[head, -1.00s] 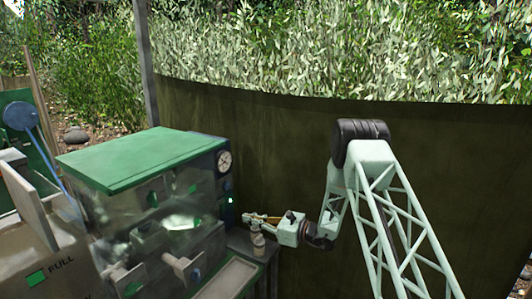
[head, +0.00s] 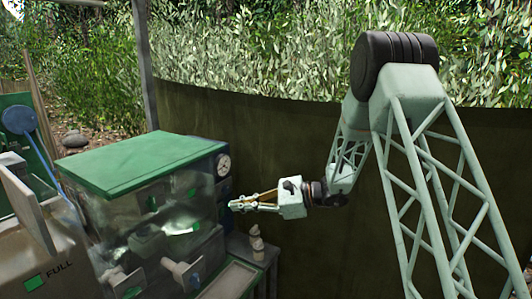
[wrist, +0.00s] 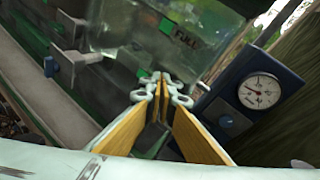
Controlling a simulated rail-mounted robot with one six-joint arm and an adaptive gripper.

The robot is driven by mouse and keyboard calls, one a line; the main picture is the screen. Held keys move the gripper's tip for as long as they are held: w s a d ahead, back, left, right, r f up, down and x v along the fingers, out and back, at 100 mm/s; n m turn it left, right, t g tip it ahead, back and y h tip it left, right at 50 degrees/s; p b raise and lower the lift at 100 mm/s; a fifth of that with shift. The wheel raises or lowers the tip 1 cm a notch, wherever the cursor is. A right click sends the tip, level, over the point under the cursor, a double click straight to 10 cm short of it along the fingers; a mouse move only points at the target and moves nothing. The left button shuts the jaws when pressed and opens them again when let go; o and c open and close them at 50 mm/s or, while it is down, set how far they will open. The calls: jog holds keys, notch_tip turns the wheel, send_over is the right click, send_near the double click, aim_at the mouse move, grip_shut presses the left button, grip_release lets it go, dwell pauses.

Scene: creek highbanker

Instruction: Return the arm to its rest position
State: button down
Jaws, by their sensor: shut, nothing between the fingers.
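My gripper (head: 236,205) is shut and empty in the head view, pointing left just to the right of the green-lidded clear box. It hangs above the small pale bottle-like object (head: 256,243) and does not touch it. In the wrist view my gripper (wrist: 160,85) shows its two tan-padded fingers meeting at the tips, with nothing between them. My arm is raised, with its elbow high at the right of the head view.
The clear box with a green lid (head: 140,160) stands at the left, with a dial gauge (head: 223,165) on its blue panel. A tray (head: 230,281) lies low in front. A brown bin marked FULL (head: 50,255) is at far left. A dark curved wall (head: 290,140) stands behind.

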jog(key=s+d+r+n+g+h, duration=0.1)
jog(key=s+d+r+n+h, duration=0.3)
jog(key=s, duration=0.6)
jog(key=s+d+r+n+g, duration=0.1)
jog(key=s+r+n, duration=0.1)
jog(key=s+r, duration=0.55)
jog(key=s+d+r+n+g+h, duration=0.1)
jog(key=s+d+r+n+h, duration=0.2)
jog(key=s, duration=0.9)
jog(key=s+d+r+n+t+h, duration=0.2)
jog(key=s+d+n+h, duration=0.1)
jog(key=s+d, duration=0.8)
jog(key=s+d+r+n+t+h, duration=0.2)
jog(key=s+d+n+h, duration=0.2)
jog(key=s+d, duration=0.8)
jog(key=s, duration=0.4)
jog(key=shift+t+h, duration=0.3)
jog(key=shift+h, duration=0.1)
